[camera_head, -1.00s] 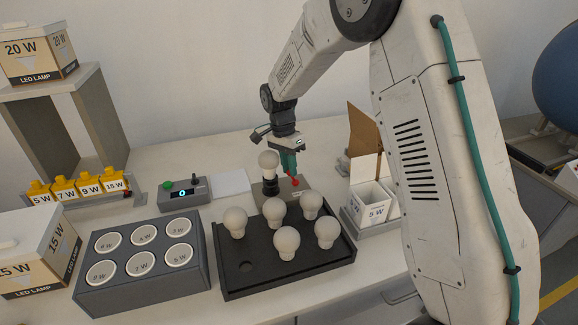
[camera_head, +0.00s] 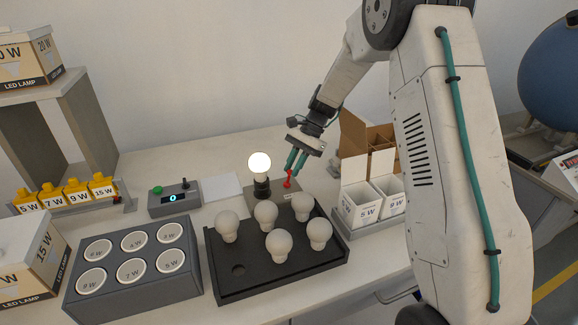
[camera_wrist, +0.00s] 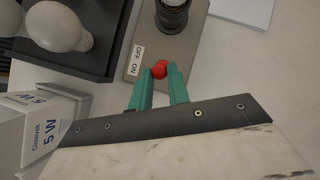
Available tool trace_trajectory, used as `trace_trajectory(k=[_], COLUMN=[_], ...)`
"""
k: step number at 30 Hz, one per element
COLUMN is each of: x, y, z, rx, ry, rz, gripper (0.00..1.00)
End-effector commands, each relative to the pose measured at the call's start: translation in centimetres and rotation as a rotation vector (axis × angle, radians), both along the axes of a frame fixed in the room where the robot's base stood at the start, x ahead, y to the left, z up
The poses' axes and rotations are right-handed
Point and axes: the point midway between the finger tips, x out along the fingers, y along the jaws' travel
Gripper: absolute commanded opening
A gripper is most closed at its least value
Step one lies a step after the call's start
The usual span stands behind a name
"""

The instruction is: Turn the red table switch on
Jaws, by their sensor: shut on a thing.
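The red table switch (camera_head: 288,180) stands on a grey plate (camera_head: 262,197) beside a black socket (camera_head: 261,188). A lit white bulb (camera_head: 259,163) sits upright in the socket. My gripper (camera_head: 291,171) comes down from the right with its green fingers at the switch. In the wrist view, the fingers of my gripper (camera_wrist: 160,74) are closed on either side of the red knob of the switch (camera_wrist: 159,69), near the ON end of an OFF/ON label (camera_wrist: 135,61). The lower lever is hidden in the wrist view.
A black tray (camera_head: 236,288) with several unlit bulbs stands in front of the plate. Small open boxes (camera_head: 360,205) stand to the right, near my arm. A grey holder (camera_head: 130,298) and a control box (camera_head: 174,199) are at left.

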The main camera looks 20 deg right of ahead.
Motion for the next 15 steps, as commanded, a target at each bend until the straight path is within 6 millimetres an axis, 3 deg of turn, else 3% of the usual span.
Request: trace_trajectory(k=[15], x=[0.08], y=[-1.23], z=[-0.50], rx=[0.192], ry=[-0.002], rz=[-0.001], gripper=[0.00])
